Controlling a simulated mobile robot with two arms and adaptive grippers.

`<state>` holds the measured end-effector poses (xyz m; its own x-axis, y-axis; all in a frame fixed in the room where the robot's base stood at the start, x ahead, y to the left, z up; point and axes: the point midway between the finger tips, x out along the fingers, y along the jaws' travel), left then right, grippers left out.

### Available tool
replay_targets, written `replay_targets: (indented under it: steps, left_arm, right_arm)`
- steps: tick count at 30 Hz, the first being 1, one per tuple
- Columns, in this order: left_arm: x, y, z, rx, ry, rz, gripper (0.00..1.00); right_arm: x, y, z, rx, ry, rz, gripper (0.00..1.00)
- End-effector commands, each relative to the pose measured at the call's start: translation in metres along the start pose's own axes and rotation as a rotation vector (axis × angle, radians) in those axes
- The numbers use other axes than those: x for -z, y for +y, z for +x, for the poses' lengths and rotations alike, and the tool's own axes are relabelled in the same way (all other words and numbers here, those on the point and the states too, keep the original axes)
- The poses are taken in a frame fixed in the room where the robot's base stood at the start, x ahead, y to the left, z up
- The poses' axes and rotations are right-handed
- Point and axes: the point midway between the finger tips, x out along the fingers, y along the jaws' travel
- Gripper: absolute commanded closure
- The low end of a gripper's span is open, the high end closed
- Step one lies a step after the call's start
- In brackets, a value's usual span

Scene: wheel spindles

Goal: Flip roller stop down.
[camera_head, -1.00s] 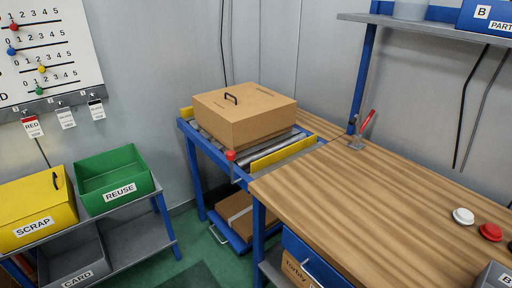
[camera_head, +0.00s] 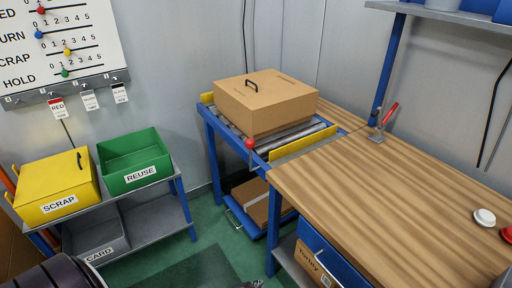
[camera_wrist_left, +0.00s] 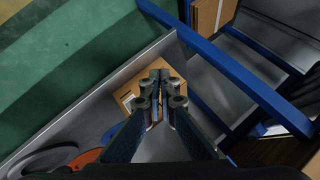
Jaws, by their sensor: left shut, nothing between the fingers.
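The roller stop shows as a red ball knob (camera_head: 250,143) at the near left end of the roller conveyor (camera_head: 313,137). The knob stands up beside the rollers, in front of the cardboard box. My left gripper (camera_wrist_left: 160,88) is shut and empty in the left wrist view, its fingers together above a grey shelf surface and a piece of cardboard. In the head view only dark parts of my left arm show at the bottom left edge, well apart from the knob. My right gripper is in neither view.
A closed cardboard box (camera_head: 266,103) with a black handle sits on the rollers. A wooden bench (camera_head: 390,190) with a red-handled clamp (camera_head: 385,119) adjoins at right. Yellow SCRAP (camera_head: 57,187) and green REUSE (camera_head: 133,163) bins stand at left. Green floor (camera_head: 200,255) lies open between.

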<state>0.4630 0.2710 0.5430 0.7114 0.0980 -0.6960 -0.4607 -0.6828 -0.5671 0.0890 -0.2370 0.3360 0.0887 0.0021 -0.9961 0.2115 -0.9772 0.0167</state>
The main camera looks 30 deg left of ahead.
Motion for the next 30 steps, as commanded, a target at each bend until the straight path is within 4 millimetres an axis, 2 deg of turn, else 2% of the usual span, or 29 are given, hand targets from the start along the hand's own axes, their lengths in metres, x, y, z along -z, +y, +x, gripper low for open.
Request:
replay_targets:
  steps: [1,2,3,6,9,12,15,18,30]
  left_arm:
    - [0.038,-0.061,-0.011,0.105,0.052,0.074,1.00]
    - [0.057,-0.092,-0.019,0.163,0.073,0.121,1.00]
    - [0.078,-0.131,-0.032,0.240,0.093,0.181,1.00]
    - [0.124,-0.219,-0.074,0.425,0.120,0.311,1.00]
    - [0.153,-0.282,-0.119,0.576,0.116,0.409,1.00]
    - [0.171,-0.322,-0.154,0.682,0.103,0.473,1.00]
    - [0.178,-0.342,-0.174,0.738,0.091,0.506,1.00]
    - [0.181,-0.349,-0.181,0.757,0.085,0.518,1.00]
    - [0.183,-0.353,-0.176,0.757,0.087,0.516,1.00]
  right_arm:
    - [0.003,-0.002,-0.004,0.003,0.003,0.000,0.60]
    - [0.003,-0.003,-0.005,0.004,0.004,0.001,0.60]
    - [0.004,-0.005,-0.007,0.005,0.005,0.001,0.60]
    - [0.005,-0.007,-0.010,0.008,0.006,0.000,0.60]
    - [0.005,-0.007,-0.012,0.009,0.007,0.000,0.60]
    - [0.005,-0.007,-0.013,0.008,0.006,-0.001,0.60]
    - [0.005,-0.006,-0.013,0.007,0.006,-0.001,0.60]
    - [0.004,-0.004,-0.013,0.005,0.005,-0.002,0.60]
    - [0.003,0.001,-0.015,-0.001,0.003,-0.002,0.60]
